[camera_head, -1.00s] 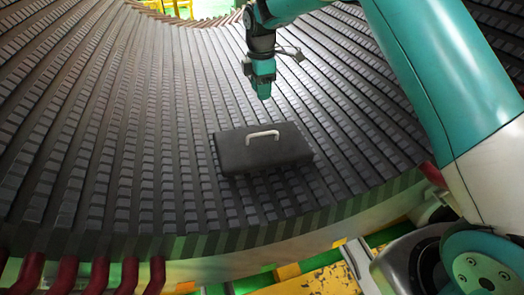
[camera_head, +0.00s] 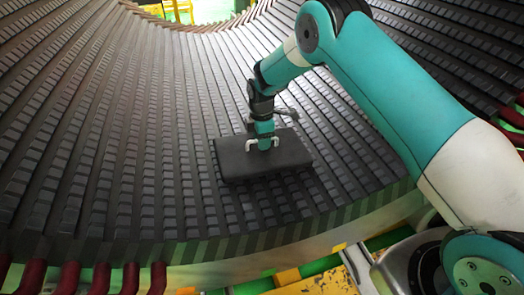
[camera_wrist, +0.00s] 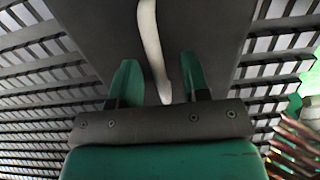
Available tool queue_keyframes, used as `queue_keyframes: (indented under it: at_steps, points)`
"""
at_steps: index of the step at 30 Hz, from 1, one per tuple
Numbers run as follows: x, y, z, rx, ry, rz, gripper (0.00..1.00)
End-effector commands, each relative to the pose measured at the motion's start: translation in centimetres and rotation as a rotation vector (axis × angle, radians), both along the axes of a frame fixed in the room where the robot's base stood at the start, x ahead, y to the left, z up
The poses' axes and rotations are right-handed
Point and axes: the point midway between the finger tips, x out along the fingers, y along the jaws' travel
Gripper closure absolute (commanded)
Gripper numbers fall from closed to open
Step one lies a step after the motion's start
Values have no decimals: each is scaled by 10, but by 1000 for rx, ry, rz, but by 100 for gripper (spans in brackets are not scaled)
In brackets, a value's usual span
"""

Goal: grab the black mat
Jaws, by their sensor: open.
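The black mat (camera_head: 290,155) is a flat, dark, rectangular block with a white handle (camera_head: 249,146) on top. It lies on the ribbed inner surface of the stator. My gripper (camera_head: 264,147) is down at the handle, above the middle of the mat. In the wrist view the two green fingers (camera_wrist: 158,80) stand apart, one on each side of the white handle (camera_wrist: 151,45). The dark mat (camera_wrist: 210,30) fills the background behind them there. The fingers hide the middle of the handle in the head view. I cannot tell whether either finger touches the handle.
The stator surface (camera_head: 130,130) curves around the mat, with long rows of dark ribs and raised blocks. Dark red bent pipes (camera_head: 100,278) line the front left edge. Yellow framework (camera_head: 315,280) lies below the front rim. The ribbed area around the mat is clear.

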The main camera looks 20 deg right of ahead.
Motion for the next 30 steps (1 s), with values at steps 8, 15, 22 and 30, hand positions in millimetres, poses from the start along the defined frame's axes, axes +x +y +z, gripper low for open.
queue_keyframes:
  at_steps: [8, 15, 22, 30]
  points:
    - [0, 0, -9, 0, -1, 0, 58]
    - [0, 0, -9, 0, -1, 0, 100]
    - [1, 0, -8, 0, -2, 0, 100]
    - [1, 0, 1, 1, -3, 0, 100]
